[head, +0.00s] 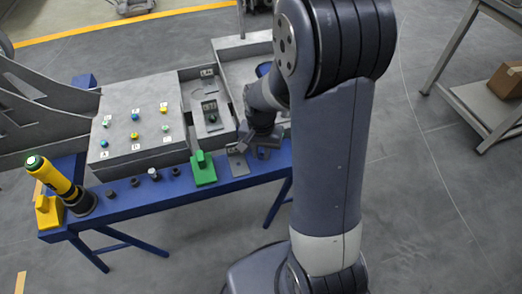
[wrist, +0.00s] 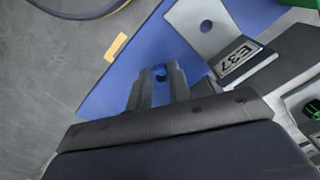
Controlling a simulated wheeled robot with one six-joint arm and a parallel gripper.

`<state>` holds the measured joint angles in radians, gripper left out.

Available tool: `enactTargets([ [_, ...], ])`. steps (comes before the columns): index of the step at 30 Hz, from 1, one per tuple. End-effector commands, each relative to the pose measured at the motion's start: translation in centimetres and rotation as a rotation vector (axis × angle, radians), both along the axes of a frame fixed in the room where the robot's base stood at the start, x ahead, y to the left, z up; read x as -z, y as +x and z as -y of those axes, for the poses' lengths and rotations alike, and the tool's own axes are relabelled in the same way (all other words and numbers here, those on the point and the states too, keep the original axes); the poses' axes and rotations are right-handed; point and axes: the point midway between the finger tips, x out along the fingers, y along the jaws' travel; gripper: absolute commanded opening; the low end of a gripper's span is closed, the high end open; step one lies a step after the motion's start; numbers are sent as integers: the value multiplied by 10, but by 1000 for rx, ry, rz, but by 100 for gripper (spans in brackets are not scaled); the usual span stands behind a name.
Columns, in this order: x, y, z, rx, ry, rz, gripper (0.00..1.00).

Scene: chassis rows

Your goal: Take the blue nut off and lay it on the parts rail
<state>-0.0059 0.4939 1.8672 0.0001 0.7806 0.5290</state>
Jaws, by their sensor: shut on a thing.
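My gripper (head: 262,152) is over the right part of the blue rail (head: 130,205), just right of a grey plate. In the wrist view my gripper (wrist: 159,76) has its two fingers shut on a small blue nut (wrist: 159,71), which shows between the fingertips. The blue rail (wrist: 112,88) lies beneath them. I cannot tell whether the nut touches the rail. A grey panel box (head: 112,155) on the left carries several small coloured nuts in rows, blue, yellow and green, with letter labels.
A grey plate (wrist: 194,22) marked E37 lies close to the fingers. A green block (head: 203,168), several dark studs and a yellow-and-black tool (head: 55,180) stand along the rail. Grey bays (head: 205,112) lie behind. A shelf with a cardboard box (head: 506,80) is far right.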

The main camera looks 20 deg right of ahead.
Motion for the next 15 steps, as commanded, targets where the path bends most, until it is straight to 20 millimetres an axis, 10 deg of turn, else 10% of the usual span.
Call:
enactTargets([
  [15,8,0,0,0,0,-1,0],
])
